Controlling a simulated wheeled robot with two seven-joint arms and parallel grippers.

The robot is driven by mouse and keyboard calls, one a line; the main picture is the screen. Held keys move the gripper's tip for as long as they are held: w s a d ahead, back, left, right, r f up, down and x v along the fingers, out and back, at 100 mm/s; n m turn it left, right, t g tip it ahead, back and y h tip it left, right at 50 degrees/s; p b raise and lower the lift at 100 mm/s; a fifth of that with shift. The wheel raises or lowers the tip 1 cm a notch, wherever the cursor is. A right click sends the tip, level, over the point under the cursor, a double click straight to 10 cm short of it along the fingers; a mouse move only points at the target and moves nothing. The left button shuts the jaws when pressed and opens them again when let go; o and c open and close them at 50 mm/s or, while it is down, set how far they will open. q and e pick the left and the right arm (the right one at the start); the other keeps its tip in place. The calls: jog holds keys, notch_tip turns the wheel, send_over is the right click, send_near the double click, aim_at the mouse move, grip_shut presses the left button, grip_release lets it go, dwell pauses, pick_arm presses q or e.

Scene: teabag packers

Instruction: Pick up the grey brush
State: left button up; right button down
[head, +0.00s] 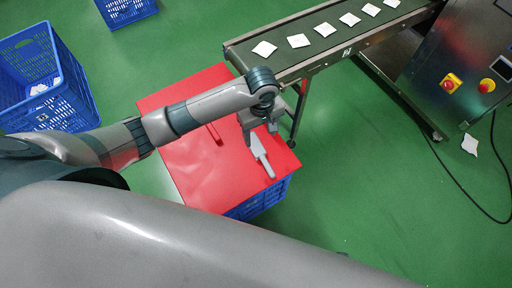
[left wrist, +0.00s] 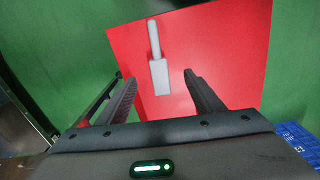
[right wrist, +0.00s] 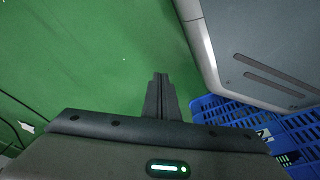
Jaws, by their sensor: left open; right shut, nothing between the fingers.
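The grey brush (head: 261,155) lies on a red board (head: 195,178), near its right edge. In the left wrist view the brush (left wrist: 160,77) lies ahead of the fingertips, its handle pointing away and its wide block toward me. My left gripper (head: 262,128) is open above the board, close to the brush; in its wrist view the two fingers (left wrist: 155,78) stand apart on either side of the brush's line, with nothing held. My right gripper (right wrist: 160,78) is shut and empty over green floor, and does not show in the head view.
The red board rests on a blue crate (head: 262,201). A conveyor (head: 330,50) with several white teabags runs just behind the board. Another blue crate (head: 75,95) stands at the left, and a control cabinet (head: 460,70) at the right. A blue crate (right wrist: 215,110) shows in the right wrist view.

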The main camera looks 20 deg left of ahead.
pick_arm(q)
jog(key=b, duration=0.1)
send_over(261, 155)
jog(key=f, duration=1)
jog(key=shift+s+a+f, duration=0.15)
jog(key=shift+a+f, duration=0.05)
jog(key=shift+f, duration=0.2)
pick_arm(e)
jog(key=r, duration=0.1)
jog(key=w+r, duration=0.1)
jog(key=r, duration=0.2)
jog(key=shift+w+a, duration=0.3)
jog(key=shift+a, duration=0.1)
pick_arm(q)
jog(key=shift+d+f, duration=0.1)
jog(key=shift+f, duration=0.45)
jog(key=f, duration=0.1)
jog(key=f+b, duration=0.1)
jog(key=f, duration=0.1)
jog(key=shift+w+d, duration=0.15)
jog(key=shift+w, duration=0.05)
jog(key=shift+f, duration=0.55)
pick_arm(e)
jog(key=shift+v, duration=0.95)
jog(key=shift+w+a, duration=0.15)
